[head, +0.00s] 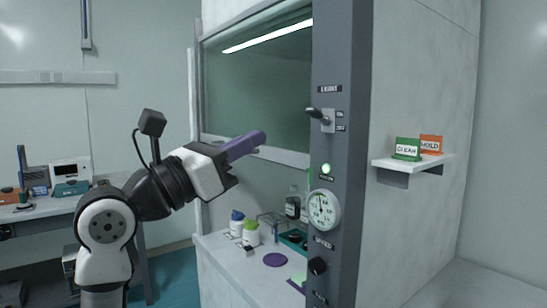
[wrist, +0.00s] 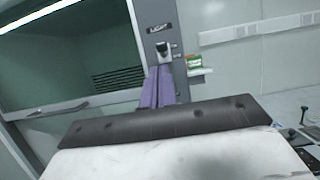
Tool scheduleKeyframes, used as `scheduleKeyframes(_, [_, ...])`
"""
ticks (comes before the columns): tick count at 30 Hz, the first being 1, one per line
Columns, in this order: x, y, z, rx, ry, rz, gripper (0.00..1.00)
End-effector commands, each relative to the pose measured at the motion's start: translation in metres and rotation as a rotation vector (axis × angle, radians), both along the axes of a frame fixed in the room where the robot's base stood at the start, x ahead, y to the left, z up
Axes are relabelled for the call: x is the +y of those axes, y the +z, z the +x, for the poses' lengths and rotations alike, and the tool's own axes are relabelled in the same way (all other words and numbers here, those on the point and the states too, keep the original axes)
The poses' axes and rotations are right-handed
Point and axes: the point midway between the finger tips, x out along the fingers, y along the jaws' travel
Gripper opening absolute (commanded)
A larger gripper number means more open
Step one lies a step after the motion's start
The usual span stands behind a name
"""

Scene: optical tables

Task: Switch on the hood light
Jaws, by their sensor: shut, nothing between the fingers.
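The light switch (head: 318,114) is a dark lever on a pale plate on the hood's grey front post. The lever sits level with the upper of two small labels, too small to read surely. In the wrist view the switch (wrist: 163,48) shows just beyond my fingertips. The hood light (head: 268,36) is a bright white strip at the top inside the hood; it also shows in the wrist view (wrist: 38,15). My gripper (head: 262,136) has purple fingers, shut and empty, left of and below the switch in the head view. Its fingers (wrist: 158,72) look apart from the lever.
Below the switch are a green lamp (head: 326,169), a round gauge (head: 324,210) and a black knob (head: 317,266). The hood sash (head: 285,155) is partly raised above bottles (head: 250,232). A shelf (head: 412,162) with green and orange signs juts out at right.

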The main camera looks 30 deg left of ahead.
Motion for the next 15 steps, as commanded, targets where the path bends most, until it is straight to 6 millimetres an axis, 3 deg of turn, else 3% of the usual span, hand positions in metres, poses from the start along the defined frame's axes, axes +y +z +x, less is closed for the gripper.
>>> scheduleKeyframes(6, [0.007,0.006,-0.019,0.000,0.000,0.001,0.00])
scheduleKeyframes(15, [0.008,0.007,-0.020,0.000,0.000,0.000,0.00])
